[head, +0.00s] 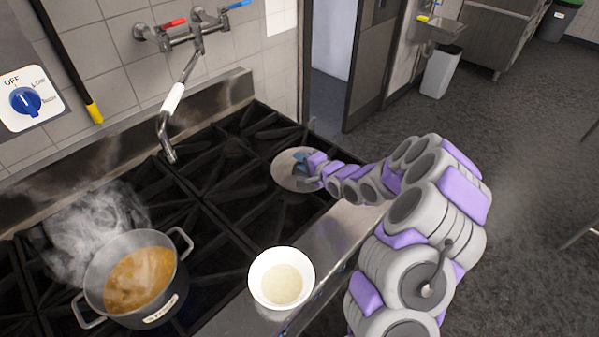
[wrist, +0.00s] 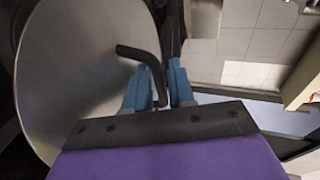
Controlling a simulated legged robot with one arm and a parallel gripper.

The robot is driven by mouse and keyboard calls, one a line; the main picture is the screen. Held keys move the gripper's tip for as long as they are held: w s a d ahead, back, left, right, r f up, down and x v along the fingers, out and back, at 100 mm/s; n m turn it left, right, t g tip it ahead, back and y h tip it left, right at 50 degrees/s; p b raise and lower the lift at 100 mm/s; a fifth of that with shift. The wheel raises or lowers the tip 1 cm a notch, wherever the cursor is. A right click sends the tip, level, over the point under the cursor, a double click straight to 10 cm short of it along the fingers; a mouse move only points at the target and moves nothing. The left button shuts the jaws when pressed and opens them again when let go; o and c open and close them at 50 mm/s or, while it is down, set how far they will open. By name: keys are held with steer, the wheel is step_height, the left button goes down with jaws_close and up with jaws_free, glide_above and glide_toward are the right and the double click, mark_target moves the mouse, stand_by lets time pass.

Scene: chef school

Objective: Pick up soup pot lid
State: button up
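The soup pot lid (head: 292,166) is a round, shiny metal disc over the right end of the black stove grates in the head view. In the wrist view the lid (wrist: 75,75) fills the left side, with a bent black handle (wrist: 140,55). My gripper (head: 305,165) is at the lid's right side. In the wrist view my blue gripper fingers (wrist: 158,85) stand close together, one on each side of the handle's end, and look shut on it. I cannot tell whether the lid touches the grates.
A steaming pot of brown soup (head: 139,280) stands at the stove's front left. A white bowl of pale grains (head: 282,278) sits on the steel front ledge. A faucet (head: 180,90) hangs over the back of the stove. Open grey floor (head: 530,150) lies to the right.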

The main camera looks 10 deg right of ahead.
steer(key=shift+w+a+f, duration=0.1)
steer(key=shift+w+f, duration=0.15)
steer(key=shift+w, duration=0.2)
steer(key=shift+w+d, duration=0.2)
steer(key=shift+d, duration=0.6)
steer(key=shift+a+f, duration=0.1)
steer(key=shift+a, duration=0.6)
jaws_close()
steer(key=shift+d, duration=0.1)
